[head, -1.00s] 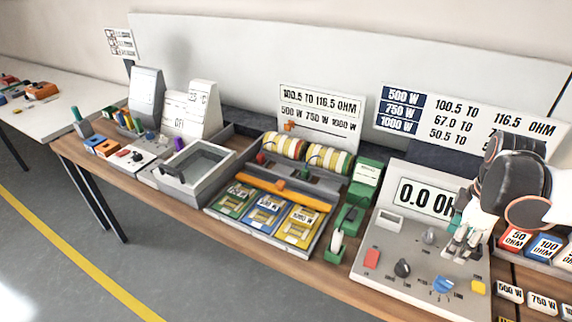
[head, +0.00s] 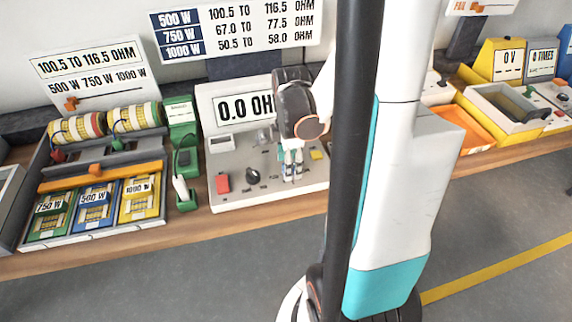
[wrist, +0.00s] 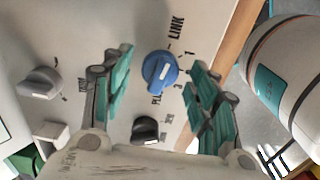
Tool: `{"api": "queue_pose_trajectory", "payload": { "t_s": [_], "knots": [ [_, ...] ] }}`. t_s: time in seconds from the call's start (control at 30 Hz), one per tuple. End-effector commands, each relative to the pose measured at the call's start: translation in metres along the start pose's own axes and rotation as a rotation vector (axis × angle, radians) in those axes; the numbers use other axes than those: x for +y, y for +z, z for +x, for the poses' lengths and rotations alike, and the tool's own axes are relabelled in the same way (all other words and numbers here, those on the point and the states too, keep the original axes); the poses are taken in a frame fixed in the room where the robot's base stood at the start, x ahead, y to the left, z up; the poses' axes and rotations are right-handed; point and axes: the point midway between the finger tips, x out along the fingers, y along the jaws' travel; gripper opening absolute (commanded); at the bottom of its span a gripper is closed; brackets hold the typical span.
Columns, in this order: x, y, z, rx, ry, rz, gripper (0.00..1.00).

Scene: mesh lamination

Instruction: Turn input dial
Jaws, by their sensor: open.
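The grey instrument panel (head: 235,198) carries several dials below a screen reading 0.0 OHM. In the wrist view a blue dial (wrist: 160,70) with a white pointer sits between my fingers, near the word LINK. A black dial (wrist: 147,130) and a grey dial (wrist: 40,83) are close by. The black dial also shows in the head view (head: 253,176). I cannot read which dial is labelled input. My gripper (head: 291,165) is open, pointing down over the panel's right part and hiding the blue dial there. In the wrist view its teal fingers (wrist: 162,80) stand either side of the blue dial; contact is unclear.
A red button (head: 223,183) and a yellow button (head: 317,154) are on the panel. A green stand (head: 182,165) is left of it, beside a tray with coloured plates (head: 141,199). My own column and arm block the head view right of the panel.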

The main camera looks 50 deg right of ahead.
Motion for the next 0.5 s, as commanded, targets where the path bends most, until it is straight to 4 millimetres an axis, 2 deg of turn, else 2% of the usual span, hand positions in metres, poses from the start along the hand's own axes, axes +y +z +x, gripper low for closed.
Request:
{"api": "queue_pose_trajectory", "payload": {
  "t_s": [0.13, 0.4, 0.43, 0.5],
  "knots": [
    [-0.0001, -0.0001, 0.0086, 0.000, 0.000, 0.000, 0.54],
    [-0.0002, -0.0001, 0.0091, 0.000, 0.000, 0.000, 0.54],
    [-0.0002, -0.0001, 0.0091, 0.000, 0.000, 0.000, 0.52],
    [-0.0002, -0.0001, 0.0090, 0.000, 0.000, 0.000, 0.36]
  ]
}}
